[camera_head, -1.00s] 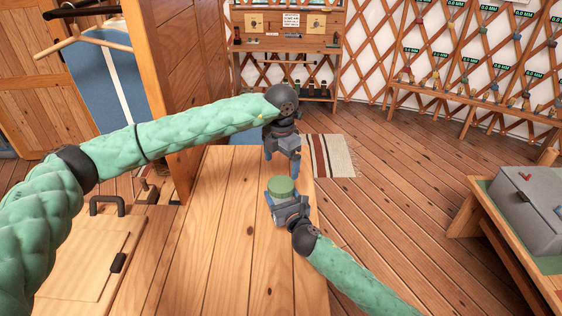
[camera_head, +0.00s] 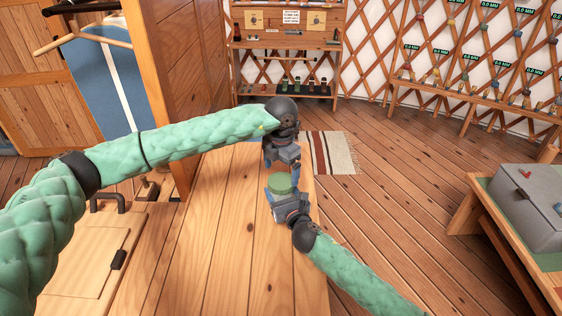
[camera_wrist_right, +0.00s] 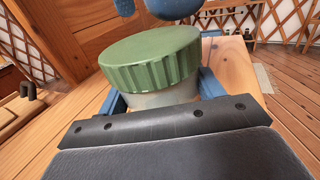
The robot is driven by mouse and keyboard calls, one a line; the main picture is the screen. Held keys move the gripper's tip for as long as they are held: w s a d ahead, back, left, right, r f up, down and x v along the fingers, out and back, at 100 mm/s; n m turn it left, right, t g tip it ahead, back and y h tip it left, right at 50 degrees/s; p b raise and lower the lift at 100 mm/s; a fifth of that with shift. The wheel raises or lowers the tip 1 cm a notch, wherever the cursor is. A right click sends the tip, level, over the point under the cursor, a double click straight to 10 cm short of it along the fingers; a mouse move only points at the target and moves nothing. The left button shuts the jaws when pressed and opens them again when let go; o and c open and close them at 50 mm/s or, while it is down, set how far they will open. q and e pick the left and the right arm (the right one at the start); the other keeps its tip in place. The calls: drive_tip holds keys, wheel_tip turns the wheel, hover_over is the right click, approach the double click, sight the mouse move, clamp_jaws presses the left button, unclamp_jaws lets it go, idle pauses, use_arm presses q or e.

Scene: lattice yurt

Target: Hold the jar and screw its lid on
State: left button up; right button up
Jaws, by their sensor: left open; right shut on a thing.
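The green ribbed lid (camera_head: 281,184) sits on top of the jar, near the right edge of the wooden table (camera_head: 215,250). In the right wrist view the lid (camera_wrist_right: 152,60) covers the jar's mouth, and a pale strip of the jar (camera_wrist_right: 165,98) shows below it. I cannot tell how tightly it is seated. My right gripper (camera_wrist_right: 165,95) is shut on the jar, its blue fingers on either side. My left gripper (camera_head: 281,169) points down just above the lid, open. Its blue fingertips show at the top of the right wrist view, apart from the lid.
A wooden panel (camera_head: 170,80) stands behind the table. A grey case (camera_head: 525,205) lies on another table at the right. A striped rug (camera_head: 333,153) lies on the floor beyond.

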sight(281, 180)
use_arm(q)
drive_tip(key=shift+f, duration=1.95)
drive_tip(key=c, duration=1)
drive_tip(key=o, duration=1.1)
drive_tip(key=shift+o, duration=0.2)
wheel_tip(281, 180, up, 12)
